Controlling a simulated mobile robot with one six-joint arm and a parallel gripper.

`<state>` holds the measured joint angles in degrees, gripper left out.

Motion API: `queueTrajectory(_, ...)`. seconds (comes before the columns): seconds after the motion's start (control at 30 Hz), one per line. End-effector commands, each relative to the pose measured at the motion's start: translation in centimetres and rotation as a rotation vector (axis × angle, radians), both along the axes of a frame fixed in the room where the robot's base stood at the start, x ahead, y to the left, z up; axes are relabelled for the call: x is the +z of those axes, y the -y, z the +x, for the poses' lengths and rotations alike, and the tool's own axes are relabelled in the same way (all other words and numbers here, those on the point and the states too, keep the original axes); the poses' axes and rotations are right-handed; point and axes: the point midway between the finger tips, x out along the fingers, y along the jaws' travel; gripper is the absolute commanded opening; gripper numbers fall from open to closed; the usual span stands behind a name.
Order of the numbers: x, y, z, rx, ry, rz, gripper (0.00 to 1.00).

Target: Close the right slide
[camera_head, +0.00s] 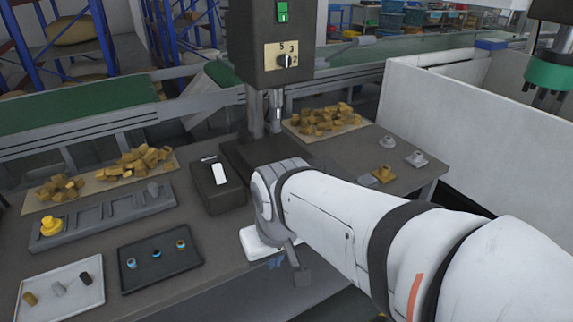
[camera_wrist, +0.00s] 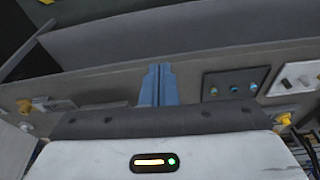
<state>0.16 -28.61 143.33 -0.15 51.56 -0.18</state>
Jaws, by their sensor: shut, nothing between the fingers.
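My gripper (camera_wrist: 158,84) shows in the wrist view as two blue fingers pressed together, with nothing between them. In the head view, my arm reaches over the bench's front edge, and only a bit of blue shows below its white wrist (camera_head: 258,245). I cannot make out the right slide for certain in either view. A long grey panel (camera_wrist: 200,42) spans the upper wrist view beyond the fingertips. I cannot tell whether it is part of a slide, or whether the fingers touch it.
The bench (camera_head: 215,262) carries a black tray (camera_head: 131,284) with small cylinders, a pale tray (camera_head: 60,315), a grey fixture (camera_head: 110,228) and wood blocks (camera_head: 325,117). A machine column (camera_head: 268,45) stands behind my arm. A white-walled enclosure (camera_head: 480,130) is at right.

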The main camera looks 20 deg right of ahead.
Motion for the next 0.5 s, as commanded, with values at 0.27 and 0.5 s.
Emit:
queueTrajectory(0.27,-1.8,0.3,0.1,-0.145,-0.058,0.090,0.00)
queueTrajectory(0.5,-6.6,2.3,1.6,-0.736,-0.227,0.479,0.00)
